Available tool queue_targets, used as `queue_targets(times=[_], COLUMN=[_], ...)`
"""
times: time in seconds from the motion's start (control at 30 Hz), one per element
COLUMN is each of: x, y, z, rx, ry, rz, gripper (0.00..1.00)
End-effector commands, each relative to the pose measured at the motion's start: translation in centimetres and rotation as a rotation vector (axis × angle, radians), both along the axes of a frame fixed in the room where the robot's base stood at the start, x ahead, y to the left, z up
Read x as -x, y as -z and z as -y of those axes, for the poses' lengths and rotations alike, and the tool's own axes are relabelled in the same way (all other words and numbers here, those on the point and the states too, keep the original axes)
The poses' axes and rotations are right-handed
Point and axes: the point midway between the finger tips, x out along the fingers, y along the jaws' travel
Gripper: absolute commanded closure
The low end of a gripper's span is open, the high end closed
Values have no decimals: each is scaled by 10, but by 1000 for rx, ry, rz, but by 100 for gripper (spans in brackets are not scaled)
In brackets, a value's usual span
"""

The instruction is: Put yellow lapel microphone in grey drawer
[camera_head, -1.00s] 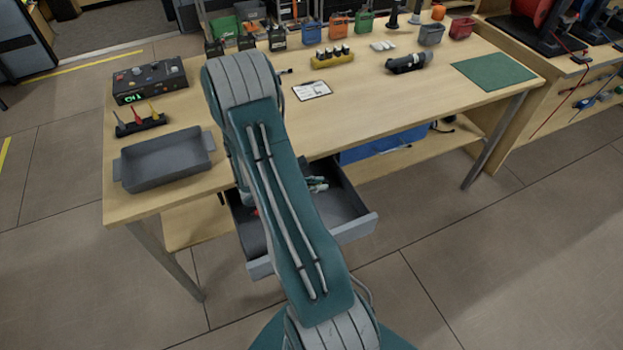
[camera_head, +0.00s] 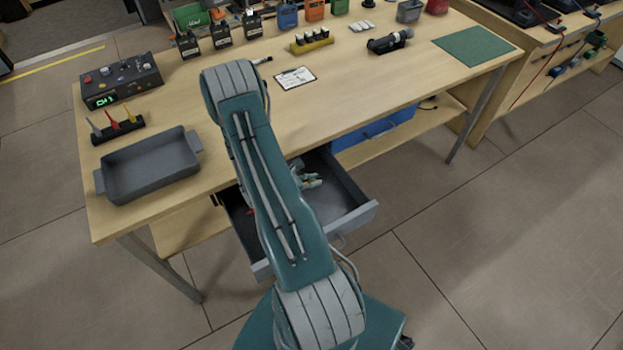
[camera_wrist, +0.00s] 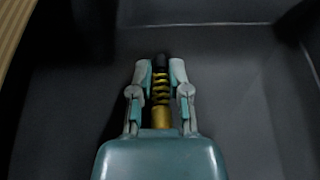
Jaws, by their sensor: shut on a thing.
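The yellow lapel microphone (camera_wrist: 160,92), with a ribbed yellow body and a black tip, is between the fingers of my gripper (camera_wrist: 160,70) in the wrist view. My gripper is shut on it. The grey drawer (camera_head: 358,218) is pulled out below the bench front in the head view. My gripper also shows there (camera_head: 309,181), over or inside the open drawer, partly hidden by my arm. The wrist view shows the dark drawer floor (camera_wrist: 245,85) behind the microphone. I cannot tell whether the microphone touches the floor. My arm hides the drawer's middle.
A small red thing shows at the drawer's left, beside my arm. On the bench are a grey tray (camera_head: 150,168), a control box (camera_head: 120,82), a small rack (camera_head: 118,130), a clipboard (camera_head: 295,78) and a green mat (camera_head: 474,46). A blue drawer front (camera_head: 375,132) is right of the open drawer.

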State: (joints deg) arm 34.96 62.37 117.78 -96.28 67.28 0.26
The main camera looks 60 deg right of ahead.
Motion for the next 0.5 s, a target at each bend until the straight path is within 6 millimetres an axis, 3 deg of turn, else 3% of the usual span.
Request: queue_targets(times=[0.1,0.13,0.2,0.5], x=[0,0,0,0], y=[3,3,2,2], z=[0,0,0,0], rx=[-1,-1,-1,0], ry=[1,1,1,0], rz=[-1,-1,-1,-1], gripper=[100,68,43,43])
